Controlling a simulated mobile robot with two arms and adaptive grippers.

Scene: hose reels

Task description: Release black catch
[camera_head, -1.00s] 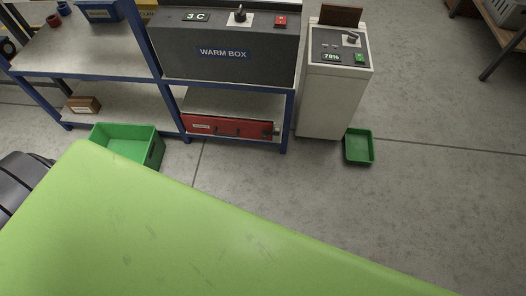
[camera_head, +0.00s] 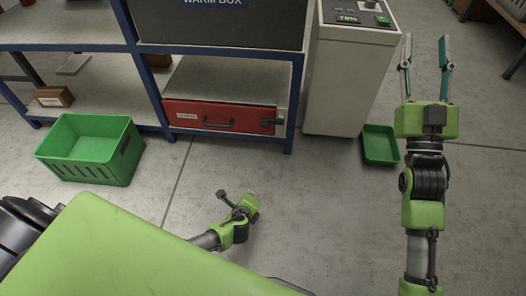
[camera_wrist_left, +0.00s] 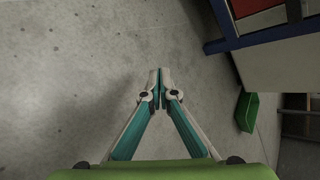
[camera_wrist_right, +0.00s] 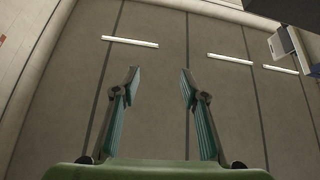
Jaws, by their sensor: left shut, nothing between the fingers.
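A red case (camera_head: 218,117) with a dark handle (camera_head: 230,125) sits on the lower shelf of the blue-framed rack. A small dark and grey fitting (camera_head: 281,118) is at its right end; I cannot tell whether this is the black catch. My left gripper (camera_head: 250,202) is low over the floor in front of the rack, apart from the case. Its fingers are hard to see there, but in the left wrist view the gripper (camera_wrist_left: 158,76) is shut and empty. My right gripper (camera_head: 425,52) is raised at the right, open and empty; it also shows in the right wrist view (camera_wrist_right: 159,72).
A green crate (camera_head: 62,171) stands on the floor at the left. A white cabinet (camera_head: 345,85) is right of the rack, with a small green tray (camera_head: 381,158) beside it. The dark warm box (camera_head: 215,25) is above the case. The floor before the rack is mostly clear.

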